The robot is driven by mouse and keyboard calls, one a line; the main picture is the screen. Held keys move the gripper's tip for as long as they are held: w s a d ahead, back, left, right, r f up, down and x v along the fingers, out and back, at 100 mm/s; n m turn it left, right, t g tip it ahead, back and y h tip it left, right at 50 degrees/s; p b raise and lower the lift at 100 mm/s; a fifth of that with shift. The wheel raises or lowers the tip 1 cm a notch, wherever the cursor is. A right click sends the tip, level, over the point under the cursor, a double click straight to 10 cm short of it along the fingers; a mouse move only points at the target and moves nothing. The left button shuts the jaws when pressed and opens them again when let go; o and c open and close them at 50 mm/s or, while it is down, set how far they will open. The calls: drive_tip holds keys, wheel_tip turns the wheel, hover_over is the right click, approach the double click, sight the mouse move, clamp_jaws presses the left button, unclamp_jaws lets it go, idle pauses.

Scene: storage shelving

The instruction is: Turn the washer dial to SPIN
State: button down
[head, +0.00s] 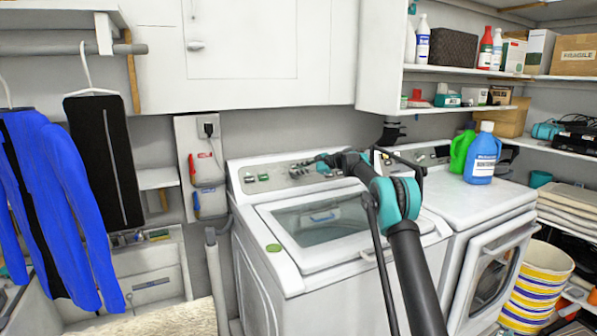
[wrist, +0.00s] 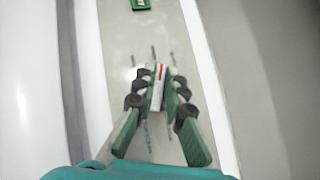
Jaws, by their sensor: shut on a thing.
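The washer (head: 290,205) stands at the middle of the head view, with its light grey control panel (head: 275,178) along the back. My arm reaches across it from the lower right, and my gripper (head: 322,161) is at the right part of this panel. In the wrist view, the washer dial (wrist: 157,88) is a narrow pale knob with a red mark at its far end. My gripper (wrist: 160,84) is shut on the dial, one finger on each side. Dark marks surround the dial on the panel, too blurred to read. The dial is hard to make out in the head view.
A green control (wrist: 141,4) sits farther along the panel. The dryer (head: 490,205) stands right of the washer, with a blue bottle (head: 482,155) and a green bottle (head: 461,150) on top. The washer's glass lid (head: 322,219) is closed. Clothes hang at the left.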

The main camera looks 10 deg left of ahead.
drive_tip(key=shift+n+g+h, duration=0.5)
drive_tip(key=shift+n+g, duration=0.3)
drive_tip(key=shift+n, duration=0.7)
drive_tip(key=c, duration=1.6)
unclamp_jaws()
drive_tip(key=v, duration=1.2)
drive_tip(key=shift+o, duration=0.7)
